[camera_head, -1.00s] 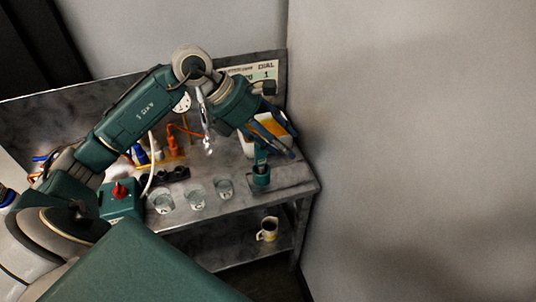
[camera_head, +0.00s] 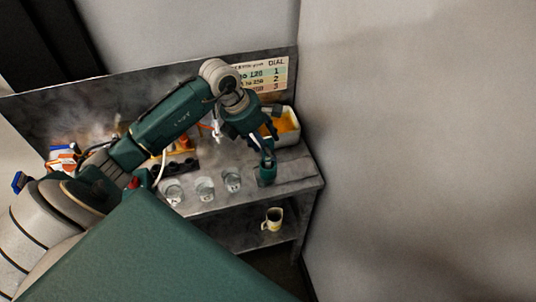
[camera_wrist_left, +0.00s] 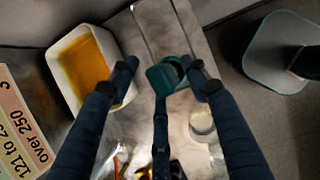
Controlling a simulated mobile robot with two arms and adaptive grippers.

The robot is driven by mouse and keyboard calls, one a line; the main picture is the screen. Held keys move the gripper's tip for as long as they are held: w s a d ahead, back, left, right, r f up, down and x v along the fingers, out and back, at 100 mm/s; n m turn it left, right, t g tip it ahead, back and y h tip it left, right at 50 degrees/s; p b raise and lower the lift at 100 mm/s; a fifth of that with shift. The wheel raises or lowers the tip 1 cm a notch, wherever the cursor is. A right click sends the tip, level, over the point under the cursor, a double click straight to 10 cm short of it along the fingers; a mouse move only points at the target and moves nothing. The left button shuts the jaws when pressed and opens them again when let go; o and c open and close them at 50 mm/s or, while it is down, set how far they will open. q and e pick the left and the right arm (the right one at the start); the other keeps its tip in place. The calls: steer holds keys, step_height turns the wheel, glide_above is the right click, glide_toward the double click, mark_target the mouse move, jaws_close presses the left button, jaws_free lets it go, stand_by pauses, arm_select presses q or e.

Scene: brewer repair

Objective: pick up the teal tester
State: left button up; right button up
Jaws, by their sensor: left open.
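The teal tester (camera_head: 266,175) stands on the grey metal bench near its right front part. In the left wrist view the tester (camera_wrist_left: 163,76) shows as a small teal block with a dark top, between my spread fingers. My left gripper (camera_head: 266,155) reaches down from above, its fingers just over the tester. In the left wrist view the gripper (camera_wrist_left: 162,67) is open, one finger on each side. I cannot tell whether any finger touches the tester. My right gripper is not in view.
A white tray (camera_head: 297,130) with an orange inside stands behind the tester. Several glasses, one nearest the tester (camera_head: 232,180), stand along the front edge. A mug (camera_head: 272,218) sits on the lower shelf. A dial chart (camera_head: 265,76) is on the back panel. A wall closes the right side.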

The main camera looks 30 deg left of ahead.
arm_select(q)
steer(key=shift+w+d+f, duration=0.15)
steer(key=shift+w+f, duration=0.05)
steer(key=shift+f, duration=0.35)
jaws_close()
steer(key=shift+r, duration=0.45)
step_height(320, 180, up, 26)
steer(key=p, duration=0.2)
stand_by(0.7)
